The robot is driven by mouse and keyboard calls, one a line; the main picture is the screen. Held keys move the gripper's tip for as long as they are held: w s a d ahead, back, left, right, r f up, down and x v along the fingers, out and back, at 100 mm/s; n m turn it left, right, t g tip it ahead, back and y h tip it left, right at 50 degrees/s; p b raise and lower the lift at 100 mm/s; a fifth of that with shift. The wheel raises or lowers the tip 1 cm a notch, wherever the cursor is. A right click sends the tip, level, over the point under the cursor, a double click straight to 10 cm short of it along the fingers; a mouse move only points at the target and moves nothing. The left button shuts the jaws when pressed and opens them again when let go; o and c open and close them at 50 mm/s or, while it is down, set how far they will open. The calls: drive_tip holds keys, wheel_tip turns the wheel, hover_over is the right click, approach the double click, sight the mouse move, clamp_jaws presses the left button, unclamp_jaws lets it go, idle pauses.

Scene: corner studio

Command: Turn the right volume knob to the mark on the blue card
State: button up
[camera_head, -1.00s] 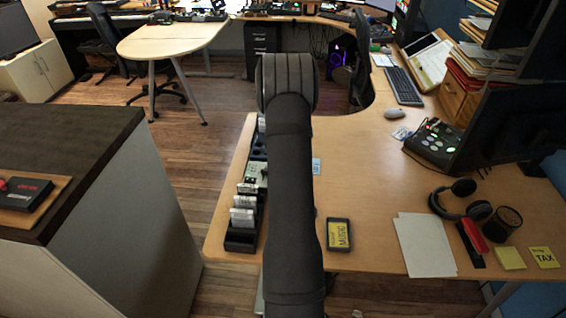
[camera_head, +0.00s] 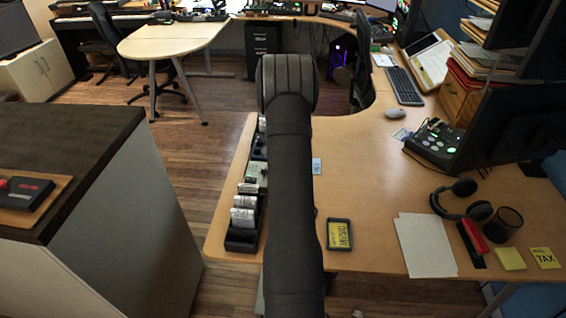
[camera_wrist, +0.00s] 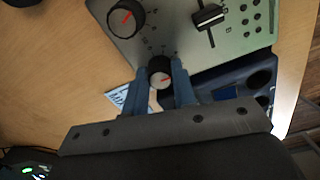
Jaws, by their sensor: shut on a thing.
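In the wrist view, my gripper (camera_wrist: 160,85) has its two blue fingers closed on either side of a small dark knob (camera_wrist: 160,72) with a light top and a red pointer line. The knob sits near the edge of a grey-green panel (camera_wrist: 170,30). A second knob (camera_wrist: 125,18) with a red pointer stands farther up the panel, clear of the fingers. A card with blue lettering (camera_wrist: 117,98) lies partly hidden beside the left finger. It may be the blue card (camera_head: 316,166) beside my arm in the head view. There my arm hides the gripper and held knob.
A slider (camera_wrist: 209,16) stands on the panel right of the knobs. A dark tray with round holes (camera_wrist: 250,70) adjoins the panel. In the head view, a yellow-labelled music box (camera_head: 339,234) and white paper (camera_head: 425,246) lie on the desk, with bare desktop between.

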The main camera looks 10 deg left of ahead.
drive_tip(key=shift+w+m, duration=0.1)
drive_tip(key=shift+m, duration=1.4)
drive_tip(key=shift+r, duration=0.1)
drive_tip(key=o, duration=1)
wheel_tip(320, 180, up, 17)
drive_tip(key=shift+a+r, duration=0.15)
drive_tip(key=shift+a, duration=0.05)
